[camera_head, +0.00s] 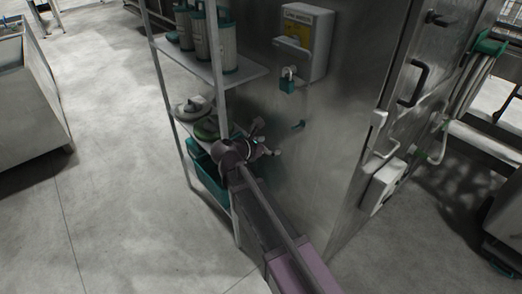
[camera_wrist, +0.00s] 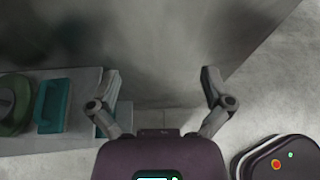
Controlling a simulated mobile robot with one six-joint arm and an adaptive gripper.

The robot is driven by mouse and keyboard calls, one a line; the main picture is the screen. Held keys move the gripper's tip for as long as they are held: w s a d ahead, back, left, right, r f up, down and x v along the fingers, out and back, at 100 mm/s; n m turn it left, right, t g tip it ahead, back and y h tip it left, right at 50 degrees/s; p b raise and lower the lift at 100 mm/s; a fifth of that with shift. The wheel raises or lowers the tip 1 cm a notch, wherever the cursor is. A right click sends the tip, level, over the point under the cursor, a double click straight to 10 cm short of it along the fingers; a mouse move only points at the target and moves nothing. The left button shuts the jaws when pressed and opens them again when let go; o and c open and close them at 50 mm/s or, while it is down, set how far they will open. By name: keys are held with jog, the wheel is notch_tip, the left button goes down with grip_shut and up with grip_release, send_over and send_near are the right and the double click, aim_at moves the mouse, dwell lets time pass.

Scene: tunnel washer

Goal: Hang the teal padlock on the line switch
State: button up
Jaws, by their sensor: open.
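The teal padlock (camera_head: 287,86) hangs upright at the lower left of the line switch (camera_head: 304,40), a grey box with a yellow label on the steel wall. Its pale shackle is up against the switch's lower part; whether it is closed is too small to tell. My gripper (camera_head: 268,140) is open and empty, below and left of the padlock and apart from it. In the wrist view, its two fingers (camera_wrist: 161,80) are spread wide with nothing between them. The padlock and switch are not in the wrist view.
A shelf rack (camera_head: 215,72) with several grey-and-teal canisters stands left of the steel wall (camera_head: 340,110). A teal bin (camera_head: 208,180) is low on it. A small teal piece (camera_head: 298,125) shows on the wall. A door handle (camera_head: 413,84) is at right.

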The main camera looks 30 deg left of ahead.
aim_at(302, 131)
jog(key=w+d, duration=0.1)
jog(key=w, duration=0.2)
jog(key=w+d, duration=0.2)
jog(key=w, duration=0.2)
jog(key=w+d, duration=0.1)
jog(key=w, duration=0.3)
jog(key=shift+d, duration=0.3)
jog(key=shift+w+d+f+b, duration=0.1)
jog(key=shift+w+f+b, duration=0.1)
jog(key=shift+f+b, duration=0.55)
jog(key=shift+s, duration=0.15)
